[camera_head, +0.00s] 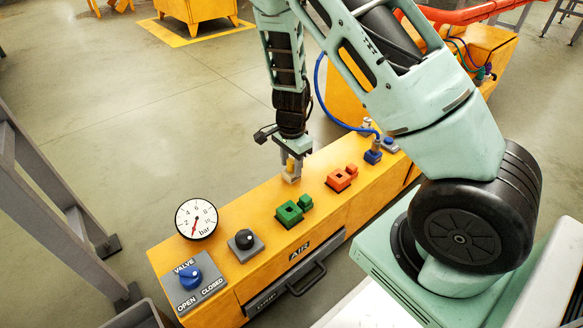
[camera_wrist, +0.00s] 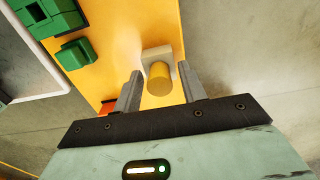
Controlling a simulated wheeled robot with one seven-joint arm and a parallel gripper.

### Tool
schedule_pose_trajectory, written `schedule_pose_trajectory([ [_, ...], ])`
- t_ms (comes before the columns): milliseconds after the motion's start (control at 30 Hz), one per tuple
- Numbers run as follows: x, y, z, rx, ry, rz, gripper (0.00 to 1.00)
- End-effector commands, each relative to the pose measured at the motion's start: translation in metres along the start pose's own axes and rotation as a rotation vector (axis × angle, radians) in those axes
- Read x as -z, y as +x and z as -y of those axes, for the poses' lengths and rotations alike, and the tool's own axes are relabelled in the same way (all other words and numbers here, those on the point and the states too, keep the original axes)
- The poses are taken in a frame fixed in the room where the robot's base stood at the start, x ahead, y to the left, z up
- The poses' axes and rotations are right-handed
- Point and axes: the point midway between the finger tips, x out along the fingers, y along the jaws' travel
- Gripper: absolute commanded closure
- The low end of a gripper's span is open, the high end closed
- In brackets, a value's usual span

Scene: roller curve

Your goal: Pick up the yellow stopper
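The yellow stopper (camera_wrist: 159,80) is a short cylinder in a pale square holder (camera_wrist: 150,54) on the yellow bench. My gripper (camera_wrist: 160,80) is open, with one grey finger on each side of the stopper. A gap shows between the stopper and each finger in the wrist view. In the head view my gripper (camera_head: 291,163) points down over the pale holder (camera_head: 291,178). There the fingers mostly hide the stopper.
The bench (camera_head: 245,200) also bears green blocks (camera_head: 292,212), red-orange blocks (camera_head: 341,179), a blue connector with a hose (camera_head: 373,156), a black knob (camera_head: 244,239), a gauge (camera_head: 196,219) and a blue valve (camera_head: 190,277). Open floor lies beyond the bench.

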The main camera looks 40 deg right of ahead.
Motion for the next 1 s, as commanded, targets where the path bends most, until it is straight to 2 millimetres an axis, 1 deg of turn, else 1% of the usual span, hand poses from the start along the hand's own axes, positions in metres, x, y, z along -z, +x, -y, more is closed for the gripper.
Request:
schedule_pose_trajectory([
  [33, 0.000, 0.000, 0.000, 0.000, 0.000, 0.000, 0.74],
  [67, 0.000, 0.000, 0.000, 0.000, 0.000, 0.000, 0.82],
  [100, 0.000, 0.000, 0.000, 0.000, 0.000, 0.000, 0.93],
  [133, 0.000, 0.000, 0.000, 0.000, 0.000, 0.000, 1.00],
  [367, 0.000, 0.000, 0.000, 0.000, 0.000, 0.000, 1.00],
  [467, 0.000, -0.004, 0.000, 0.001, 0.000, 0.000, 1.00],
  [567, 0.000, -0.017, 0.001, 0.002, 0.000, 0.000, 1.00],
  [833, 0.000, -0.069, 0.000, 0.001, -0.001, 0.000, 1.00],
  [1000, 0.000, -0.092, 0.000, 0.000, -0.001, -0.001, 1.00],
])
